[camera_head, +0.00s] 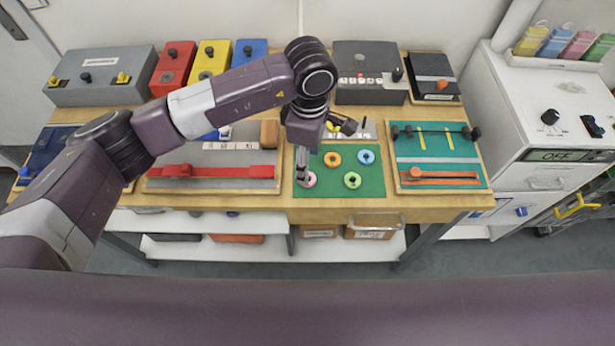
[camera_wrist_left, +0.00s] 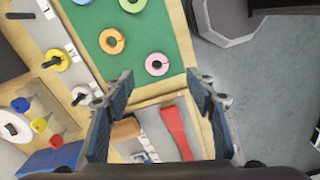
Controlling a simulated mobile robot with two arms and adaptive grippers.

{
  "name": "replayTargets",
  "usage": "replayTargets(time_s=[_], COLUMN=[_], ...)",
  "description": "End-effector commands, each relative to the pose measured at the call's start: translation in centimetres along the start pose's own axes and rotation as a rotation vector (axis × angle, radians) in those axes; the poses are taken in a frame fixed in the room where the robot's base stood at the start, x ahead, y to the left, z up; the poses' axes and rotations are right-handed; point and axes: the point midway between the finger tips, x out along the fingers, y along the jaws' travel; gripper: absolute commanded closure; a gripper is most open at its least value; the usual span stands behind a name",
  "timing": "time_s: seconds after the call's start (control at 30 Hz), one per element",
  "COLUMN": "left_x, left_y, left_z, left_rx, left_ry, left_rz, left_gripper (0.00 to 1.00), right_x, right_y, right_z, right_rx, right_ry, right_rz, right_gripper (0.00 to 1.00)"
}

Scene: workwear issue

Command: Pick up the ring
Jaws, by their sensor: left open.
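A green board (camera_head: 330,188) on the workbench carries a pink ring (camera_head: 311,180), an orange ring (camera_head: 332,159), a blue ring (camera_head: 366,157) and a green ring (camera_head: 352,180), spaced apart. My left gripper (camera_head: 303,178) is over the board's left side, close to the pink ring and partly covering it. In the left wrist view the gripper (camera_wrist_left: 164,80) is open with nothing between its fingers. The pink ring (camera_wrist_left: 157,64) lies just beyond the fingertips there, the orange ring (camera_wrist_left: 112,41) further left. My right gripper is not in view.
A grey panel with a red bar (camera_head: 210,171) lies left of the board. A teal panel (camera_head: 437,145) lies right. Red (camera_head: 172,66), yellow (camera_head: 209,60) and blue boxes stand at the back. A white cabinet (camera_head: 545,100) stands at right. The bench's front edge is close to the board.

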Motion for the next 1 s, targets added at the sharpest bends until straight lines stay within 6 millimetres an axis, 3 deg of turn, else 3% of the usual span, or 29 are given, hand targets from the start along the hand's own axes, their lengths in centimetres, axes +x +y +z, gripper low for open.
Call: replayTargets(time_s=[0.5, 0.8, 1.0], left_x=[6.2, 7.0, 7.0], left_y=[0.5, 0.5, 0.5], left_z=[-0.3, -0.4, -0.4], left_rx=[-0.001, 0.001, 0.001], left_ry=[-0.007, -0.007, -0.007], left_rz=[-0.004, -0.001, -0.001], left_gripper=[0.49, 0.49, 0.7], right_x=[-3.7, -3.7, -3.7], right_y=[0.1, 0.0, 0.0], right_z=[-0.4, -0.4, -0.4], right_rx=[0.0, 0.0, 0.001], right_ry=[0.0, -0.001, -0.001], right_rz=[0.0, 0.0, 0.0], right_gripper=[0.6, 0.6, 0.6])
